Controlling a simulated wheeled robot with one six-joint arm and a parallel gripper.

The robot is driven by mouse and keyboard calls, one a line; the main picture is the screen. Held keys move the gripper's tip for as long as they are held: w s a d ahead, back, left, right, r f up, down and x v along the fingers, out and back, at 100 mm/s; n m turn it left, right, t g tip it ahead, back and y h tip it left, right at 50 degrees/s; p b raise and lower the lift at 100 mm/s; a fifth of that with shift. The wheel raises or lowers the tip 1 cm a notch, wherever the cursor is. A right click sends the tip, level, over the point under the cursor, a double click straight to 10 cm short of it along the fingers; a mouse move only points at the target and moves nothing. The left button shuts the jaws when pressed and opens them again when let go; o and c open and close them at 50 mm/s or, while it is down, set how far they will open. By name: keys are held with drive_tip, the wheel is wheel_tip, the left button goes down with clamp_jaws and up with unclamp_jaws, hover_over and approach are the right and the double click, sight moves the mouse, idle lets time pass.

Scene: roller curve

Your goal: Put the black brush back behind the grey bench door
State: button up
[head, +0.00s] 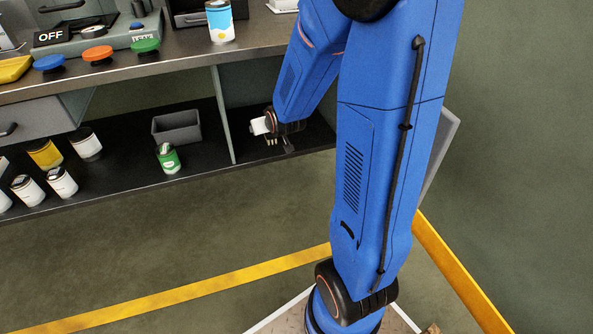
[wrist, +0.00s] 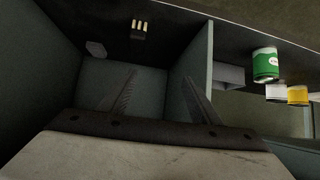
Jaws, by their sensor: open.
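My gripper (head: 283,143) reaches into the right compartment of the bench's lower shelf. In the wrist view its two dark fingers (wrist: 163,85) stand apart with nothing between them. A row of short pale bristle-like tufts (wrist: 139,29) lies on the black shelf floor beyond the fingers; it seems to be the black brush, its dark body hard to make out. The pale tufts also show beside the gripper in the head view (head: 271,141). The grey bench door (head: 443,140) appears as a panel standing open at the right, partly hidden behind my blue arm.
A grey divider (head: 222,115) closes the compartment's left side. Beyond it are a grey bin (head: 178,127), a green can (head: 168,158) and several white and yellow cans. A small grey block (wrist: 96,48) is in the compartment. The benchtop (head: 185,48) overhangs the shelf.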

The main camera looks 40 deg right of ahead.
drive_tip(key=s+a+r+g, duration=0.2)
drive_tip(key=s+a+r, duration=0.1)
drive_tip(key=s, duration=0.8)
drive_tip(key=s+a+r+n+g+y, duration=0.1)
drive_tip(key=s+a+r, duration=0.3)
drive_tip(key=s, duration=0.8)
drive_tip(key=s+a+r+n+g+y, duration=0.1)
drive_tip(key=s+a+r, duration=0.3)
drive_tip(key=s, duration=0.8)
drive_tip(key=shift+r+g, duration=0.75)
drive_tip(key=shift+g, duration=0.05)
